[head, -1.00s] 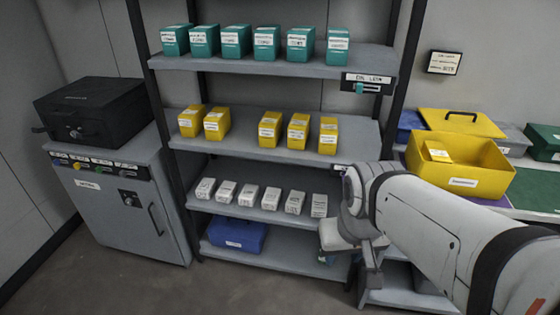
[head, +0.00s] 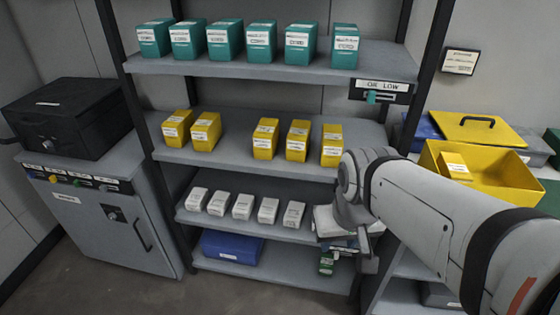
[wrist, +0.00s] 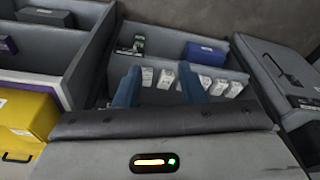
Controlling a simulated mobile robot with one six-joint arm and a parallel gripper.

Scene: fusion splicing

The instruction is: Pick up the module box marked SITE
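Small white boxes (head: 242,206) with printed labels stand in a row on the third shelf. Yellow boxes (head: 265,139) stand on the shelf above, and teal boxes (head: 262,41) on the top shelf. The labels are too small for me to tell which box is marked SITE. In the wrist view, my gripper (wrist: 158,82) is open, with its two blue fingers apart and nothing held. White boxes (wrist: 147,77) show beyond and between the fingers, not touching them as far as I can tell. In the head view my arm covers the right end of the white row.
A blue bin (head: 232,246) and a small dark green item (head: 326,263) lie on the bottom shelf. A grey cabinet (head: 100,215) with a black case (head: 62,118) stands left. An open yellow case (head: 500,180) sits on the right bench. A lever panel (head: 380,91) hangs at the top shelf.

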